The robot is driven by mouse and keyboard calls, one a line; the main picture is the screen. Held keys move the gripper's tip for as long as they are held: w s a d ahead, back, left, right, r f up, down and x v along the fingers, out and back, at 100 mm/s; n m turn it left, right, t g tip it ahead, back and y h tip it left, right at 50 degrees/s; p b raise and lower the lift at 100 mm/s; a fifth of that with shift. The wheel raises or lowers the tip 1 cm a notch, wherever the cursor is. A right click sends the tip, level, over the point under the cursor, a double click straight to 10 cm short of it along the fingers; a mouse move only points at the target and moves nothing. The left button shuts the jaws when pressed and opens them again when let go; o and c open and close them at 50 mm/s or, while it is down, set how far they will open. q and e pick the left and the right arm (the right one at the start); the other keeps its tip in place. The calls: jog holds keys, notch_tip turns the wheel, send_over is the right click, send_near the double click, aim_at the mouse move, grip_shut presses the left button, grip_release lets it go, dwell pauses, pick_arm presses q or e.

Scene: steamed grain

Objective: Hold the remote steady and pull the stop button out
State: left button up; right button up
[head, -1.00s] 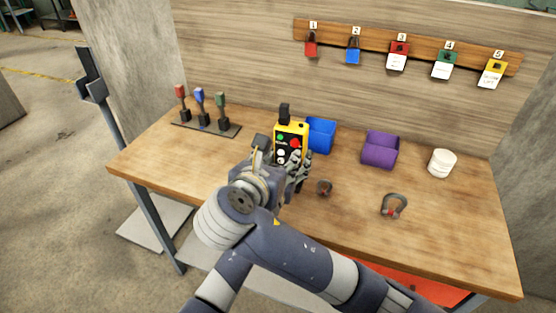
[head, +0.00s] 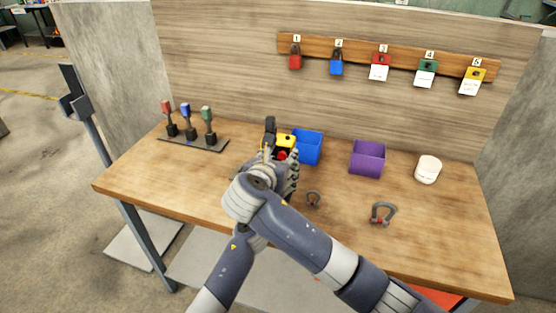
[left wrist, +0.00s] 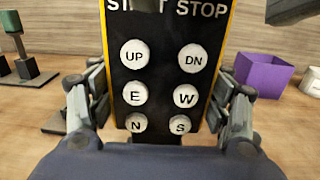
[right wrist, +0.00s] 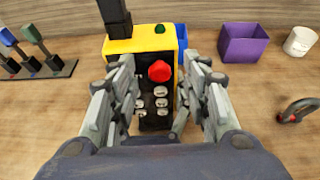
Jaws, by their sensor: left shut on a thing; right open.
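The yellow and black remote (head: 286,139) is upright above the table, its lower face hidden behind my right arm in the head view. My left gripper (left wrist: 160,105) is shut on the remote, with a finger at each side of its black button face (left wrist: 161,75). The red stop button (right wrist: 159,71) shows in the right wrist view, near the top of the remote. My right gripper (right wrist: 160,88) is open in front of the remote, its fingers left and right of the stop button. I see no contact between them and the button.
A blue bin (head: 308,147) is just behind the remote, and a purple bin (head: 367,158) and white container (head: 428,170) are to the right. A three-handled rack (head: 194,143) stands left.

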grip_shut()
jog(key=shift+s+a, duration=0.1)
jog(key=shift+s, duration=0.25)
dwell(0.3)
jog(key=shift+c, duration=0.3)
grip_release()
jog(key=v, duration=1.2)
jog(key=shift+a, duration=0.1)
